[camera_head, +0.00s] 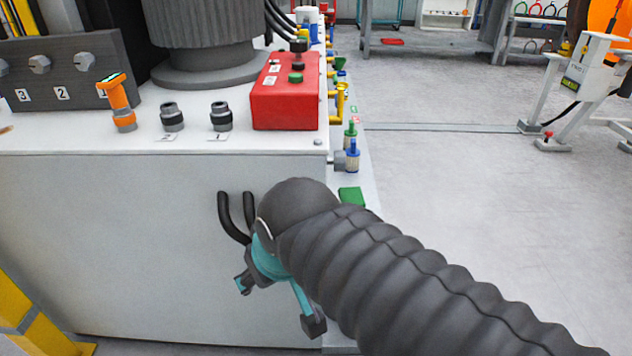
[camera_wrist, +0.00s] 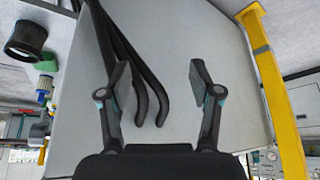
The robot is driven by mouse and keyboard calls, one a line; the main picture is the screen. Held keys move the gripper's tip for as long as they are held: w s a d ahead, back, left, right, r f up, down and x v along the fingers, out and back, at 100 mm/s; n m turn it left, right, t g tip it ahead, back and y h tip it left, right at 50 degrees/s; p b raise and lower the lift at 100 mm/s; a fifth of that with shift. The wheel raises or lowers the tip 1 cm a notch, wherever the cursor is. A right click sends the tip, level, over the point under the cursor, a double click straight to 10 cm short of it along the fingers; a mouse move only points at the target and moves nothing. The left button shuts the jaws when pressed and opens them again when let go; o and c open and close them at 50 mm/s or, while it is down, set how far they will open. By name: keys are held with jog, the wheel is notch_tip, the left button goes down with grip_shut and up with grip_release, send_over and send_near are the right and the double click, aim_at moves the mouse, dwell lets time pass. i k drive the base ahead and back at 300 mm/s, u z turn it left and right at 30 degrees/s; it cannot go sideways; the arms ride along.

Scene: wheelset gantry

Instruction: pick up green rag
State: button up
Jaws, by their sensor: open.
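A small flat green patch, which looks like the green rag (camera_head: 350,195), lies on the narrow side ledge right of the white cabinet, just beyond my dark ribbed arm. My arm may cover part of it. My gripper (camera_head: 277,305) hangs in front of the cabinet's front face, lower and to the left of the rag. In the wrist view my gripper (camera_wrist: 159,78) has its two fingers spread wide apart, with no object held. A green piece (camera_wrist: 46,67) shows at the left of the wrist view; I cannot tell whether it is the rag.
Two dark curved hooks (camera_head: 236,215) stick out of the cabinet face near my gripper; they also show between my fingers in the wrist view (camera_wrist: 150,95). A red control box (camera_head: 285,100) and an orange tool (camera_head: 118,100) stand on the cabinet top (camera_head: 60,130).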

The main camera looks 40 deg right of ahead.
aim_at(352, 195)
jog(key=z, duration=0.55)
jog(key=k, duration=1.25)
jog(key=i, duration=1.3)
jog(key=z, duration=0.1)
